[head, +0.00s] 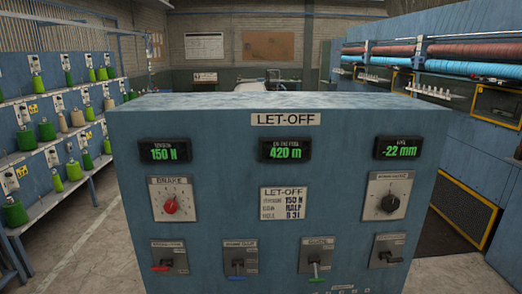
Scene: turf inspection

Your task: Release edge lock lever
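A blue control cabinet labelled LET-OFF (285,119) stands right in front of me in the head view. Four small levers sit along its lower front: one with a red handle (161,268), one with a blue handle (237,276), one with a green handle (316,278) and one with a black handle (393,259). The labels above the levers are too small to read, so I cannot tell which is the edge lock lever. The black handle points sideways to the right. Neither of my grippers is in view.
Above the levers are a red knob (171,206), a black knob (390,203) and green displays, the right one (397,148) reading -22 mm. A shelf rack with green spools (47,131) stands left. Yellow-edged blue machinery with rolls (475,51) stands right. Bare floor lies left of the cabinet.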

